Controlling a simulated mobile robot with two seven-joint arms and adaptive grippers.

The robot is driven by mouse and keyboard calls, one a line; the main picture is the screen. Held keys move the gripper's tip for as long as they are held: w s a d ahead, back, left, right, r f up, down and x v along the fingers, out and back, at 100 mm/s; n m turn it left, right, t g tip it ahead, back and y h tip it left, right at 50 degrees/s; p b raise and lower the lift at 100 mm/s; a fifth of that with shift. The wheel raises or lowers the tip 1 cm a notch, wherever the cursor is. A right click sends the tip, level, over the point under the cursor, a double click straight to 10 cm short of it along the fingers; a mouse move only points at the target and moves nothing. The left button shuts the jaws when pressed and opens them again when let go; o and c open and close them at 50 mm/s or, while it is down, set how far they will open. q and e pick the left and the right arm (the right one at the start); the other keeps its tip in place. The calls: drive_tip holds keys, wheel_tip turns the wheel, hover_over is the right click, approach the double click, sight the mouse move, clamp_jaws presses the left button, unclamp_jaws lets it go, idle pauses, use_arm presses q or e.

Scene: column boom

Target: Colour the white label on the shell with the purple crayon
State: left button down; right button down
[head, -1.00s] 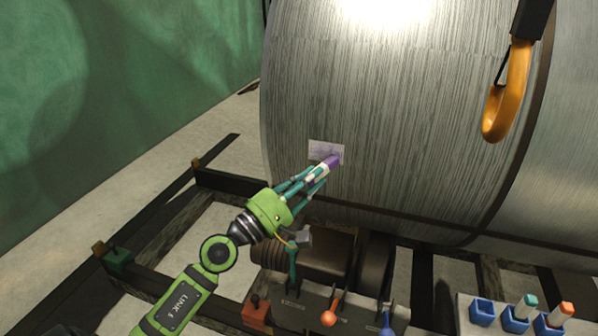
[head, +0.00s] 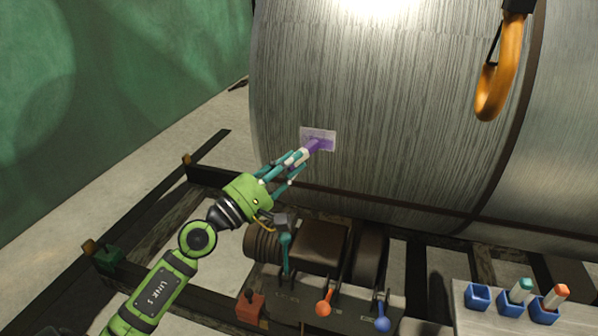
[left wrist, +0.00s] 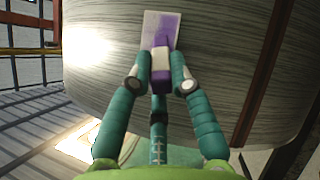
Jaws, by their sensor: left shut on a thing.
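My left gripper (head: 290,167) is shut on the purple crayon (head: 316,146), which has a pale wrapper. The crayon's tip is at the white label (head: 327,133) on the big grey metal shell (head: 400,110); I cannot tell for sure whether it touches. In the left wrist view the crayon (left wrist: 161,66) sits between the fingertips of my left gripper (left wrist: 160,84). There the label (left wrist: 167,18) shows purple colouring over part of it and pale areas at its edges. My right gripper is not in view.
A tray (head: 480,321) at the lower right has an empty blue holder (head: 478,297) and two with teal (head: 521,290) and orange (head: 557,297) crayons. An orange hook (head: 494,90) hangs before the shell. Levers with orange (head: 323,308) and blue (head: 383,323) knobs stand below.

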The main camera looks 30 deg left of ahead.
use_arm(q)
drive_tip(key=s+a+b, duration=0.1)
drive_tip(key=a+b, duration=0.3)
drive_tip(key=d+p, duration=0.2)
drive_tip(key=p, duration=0.1)
drive_tip(key=w+d+r+p, duration=0.1)
drive_tip(key=d, duration=0.1)
drive_tip(key=shift+p, duration=0.35)
drive_tip(key=shift+w+d+f, duration=0.1)
drive_tip(key=shift+d+f, duration=0.1)
drive_tip(key=shift+d, duration=0.25)
drive_tip(key=shift+a+r, duration=0.15)
drive_tip(key=shift+a, duration=0.4)
drive_tip(key=shift+s+a+b, duration=0.25)
drive_tip(key=shift+a+b, duration=0.2)
drive_tip(key=shift+b, duration=0.4)
drive_tip(key=shift+s+a+b, duration=0.2)
drive_tip(key=shift+a+b, duration=0.55)
drive_tip(key=shift+a, duration=0.1)
drive_tip(key=shift+s+a+b, duration=0.2)
drive_tip(key=shift+a+b, duration=0.55)
drive_tip(key=shift+a, duration=0.05)
